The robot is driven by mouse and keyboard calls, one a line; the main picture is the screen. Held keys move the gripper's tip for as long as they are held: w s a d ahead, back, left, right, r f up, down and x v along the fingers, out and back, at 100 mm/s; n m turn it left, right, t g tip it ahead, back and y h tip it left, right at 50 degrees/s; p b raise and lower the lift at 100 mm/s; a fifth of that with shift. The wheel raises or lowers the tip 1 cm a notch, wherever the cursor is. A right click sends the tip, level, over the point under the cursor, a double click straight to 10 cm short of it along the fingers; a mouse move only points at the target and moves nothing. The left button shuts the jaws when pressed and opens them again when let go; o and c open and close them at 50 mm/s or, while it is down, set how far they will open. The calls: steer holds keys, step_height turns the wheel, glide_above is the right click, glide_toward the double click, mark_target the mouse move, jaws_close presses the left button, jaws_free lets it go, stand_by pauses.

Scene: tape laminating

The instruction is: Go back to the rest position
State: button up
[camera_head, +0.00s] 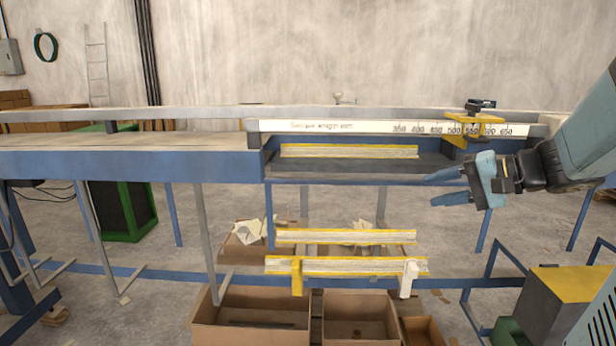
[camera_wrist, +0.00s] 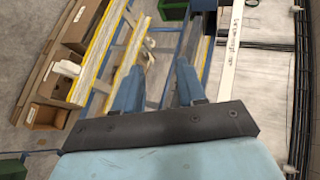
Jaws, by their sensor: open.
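My gripper (camera_head: 447,187) is at the right in the head view, in front of the right end of the bench. Its two blue fingers are apart with nothing between them. In the wrist view my gripper (camera_wrist: 156,82) also shows open and empty, over the gap beside the lower rails. My arm comes in from the right edge of the head view.
A yellow-edged strip (camera_head: 350,151) lies on the dark bench shelf. Two similar strips (camera_head: 345,237) (camera_head: 345,266) sit lower down. Cardboard boxes (camera_head: 250,325) stand on the floor below. A ruler (camera_head: 330,127) with a yellow stop (camera_head: 470,127) runs along the back.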

steer(key=s+a+f+n+g+h, duration=0.2)
steer(key=s+n+h, duration=0.4)
steer(key=s+h, duration=0.4)
steer(key=shift+s+a+f+n+h, duration=0.15)
steer(key=shift+s+a+n+h, duration=0.25)
steer(key=shift+s, duration=1.45)
steer(key=shift+s, duration=0.1)
